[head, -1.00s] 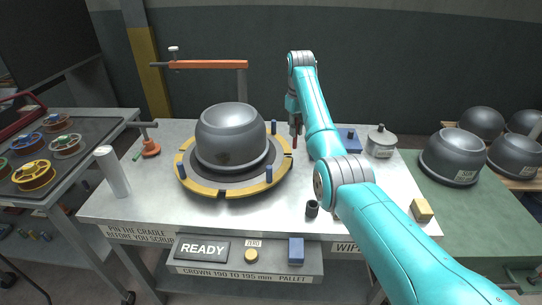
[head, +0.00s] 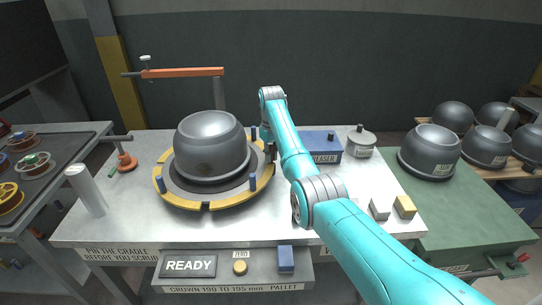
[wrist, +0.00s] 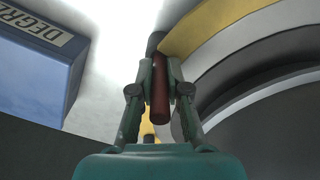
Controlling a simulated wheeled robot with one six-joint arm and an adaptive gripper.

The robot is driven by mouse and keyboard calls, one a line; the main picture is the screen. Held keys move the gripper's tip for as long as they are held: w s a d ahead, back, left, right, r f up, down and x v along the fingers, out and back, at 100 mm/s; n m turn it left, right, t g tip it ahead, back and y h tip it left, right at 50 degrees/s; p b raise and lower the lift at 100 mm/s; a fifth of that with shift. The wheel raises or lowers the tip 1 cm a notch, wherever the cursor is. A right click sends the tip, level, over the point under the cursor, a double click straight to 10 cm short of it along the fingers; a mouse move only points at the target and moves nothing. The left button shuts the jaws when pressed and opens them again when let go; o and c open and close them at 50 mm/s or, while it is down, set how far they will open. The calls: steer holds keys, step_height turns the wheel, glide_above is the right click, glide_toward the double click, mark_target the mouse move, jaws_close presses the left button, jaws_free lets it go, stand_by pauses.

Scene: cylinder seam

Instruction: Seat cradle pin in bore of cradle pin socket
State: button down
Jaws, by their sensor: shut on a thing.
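In the wrist view my gripper (wrist: 160,75) is shut on a dark red cylindrical pin (wrist: 160,95), taken as the cradle pin. A dark rounded piece (wrist: 155,42) shows at the pin's far end, by the yellow ring; I cannot tell whether it is the socket or part of the pin. In the head view my gripper (head: 270,151) is small and partly hidden by my arm, at the right rim of the round cradle (head: 206,206). The cradle has a yellow and black rim with blue posts and carries a grey dome (head: 211,145).
A blue degreaser box (head: 327,157) stands right of my arm, also close by in the wrist view (wrist: 35,65). An orange-armed stand (head: 182,72) rises behind the cradle.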

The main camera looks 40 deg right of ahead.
steer(key=shift+f, duration=0.15)
steer(key=c, duration=1.2)
jaws_free()
steer(key=shift+o, duration=0.2)
step_height(320, 180, up, 12)
steer(key=shift+r, duration=0.15)
